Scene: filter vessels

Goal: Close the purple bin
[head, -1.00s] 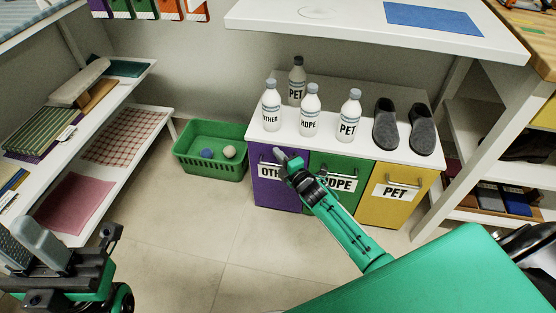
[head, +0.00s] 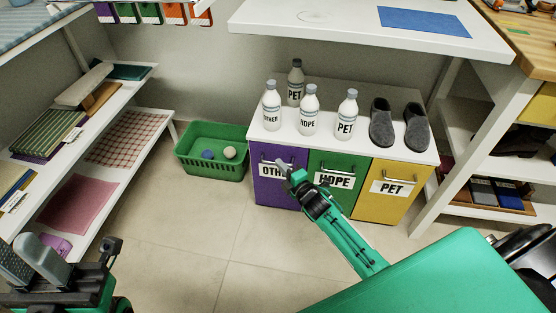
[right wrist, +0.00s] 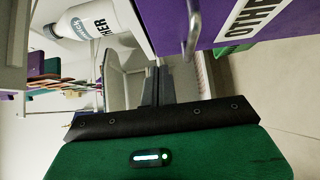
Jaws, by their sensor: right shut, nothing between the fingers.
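The purple bin (head: 277,190) is the left one of three fronts under a white counter, with a white "OTHER" label and a metal handle. Its front looks about in line with the green one; I cannot tell whether a small gap remains. My right gripper (head: 284,168) is shut and empty, in front of the purple front near its handle and label. In the right wrist view the purple front (right wrist: 254,22) and its handle (right wrist: 190,30) lie just beside the fingers (right wrist: 146,90); contact is unclear. My left gripper (head: 28,262) is at the lower left, fingers apart and empty.
The green bin (head: 335,198) and yellow bin (head: 385,205) stand to the right. Several bottles (head: 309,115) and grey shoes (head: 383,128) are on the counter (head: 345,150). A green basket (head: 210,167) with balls stands left. The floor in front is clear.

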